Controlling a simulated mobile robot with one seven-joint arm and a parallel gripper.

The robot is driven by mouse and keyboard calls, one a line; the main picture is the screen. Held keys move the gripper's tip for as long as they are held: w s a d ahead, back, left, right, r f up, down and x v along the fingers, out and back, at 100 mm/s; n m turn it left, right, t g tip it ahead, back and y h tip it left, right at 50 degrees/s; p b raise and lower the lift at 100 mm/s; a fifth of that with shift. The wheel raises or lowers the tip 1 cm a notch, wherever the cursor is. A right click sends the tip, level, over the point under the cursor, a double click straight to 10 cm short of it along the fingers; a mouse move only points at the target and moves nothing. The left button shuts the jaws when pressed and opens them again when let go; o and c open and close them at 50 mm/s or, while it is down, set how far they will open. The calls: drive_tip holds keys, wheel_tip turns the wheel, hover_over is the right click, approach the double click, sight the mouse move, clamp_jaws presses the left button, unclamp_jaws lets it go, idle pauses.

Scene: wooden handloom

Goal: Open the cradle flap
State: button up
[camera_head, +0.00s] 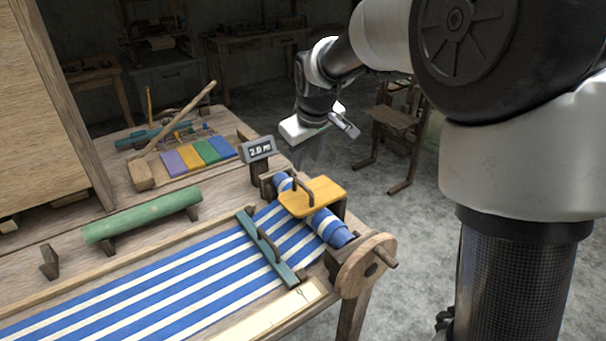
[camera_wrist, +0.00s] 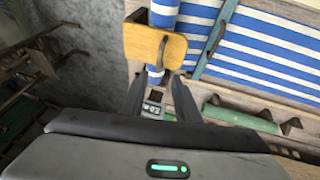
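The cradle flap (camera_head: 322,195) is a yellow-orange wooden board with a dark arched handle (camera_head: 302,191). It lies roughly level over the blue-and-white cloth roll (camera_head: 333,229), covering the roll's middle. In the wrist view the flap (camera_wrist: 140,46) is at the top centre, with its handle (camera_wrist: 163,50) toward its right side. My gripper (camera_head: 310,158) is above and behind the flap in the head view, apart from it. In the wrist view its two fingers (camera_wrist: 160,88) are spread with nothing between them, just below the flap in the picture.
A small display reading 2.0 m (camera_head: 258,149) stands left of the flap. A teal bar (camera_head: 267,248) crosses the striped cloth (camera_head: 170,285). A wooden wheel (camera_head: 366,265) is at the roll's near end. A green roller (camera_head: 143,215) lies left. Open floor is to the right.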

sight(303, 184)
drive_tip(key=x, duration=1.2)
drive_tip(key=shift+b, duration=0.3)
clamp_jaws()
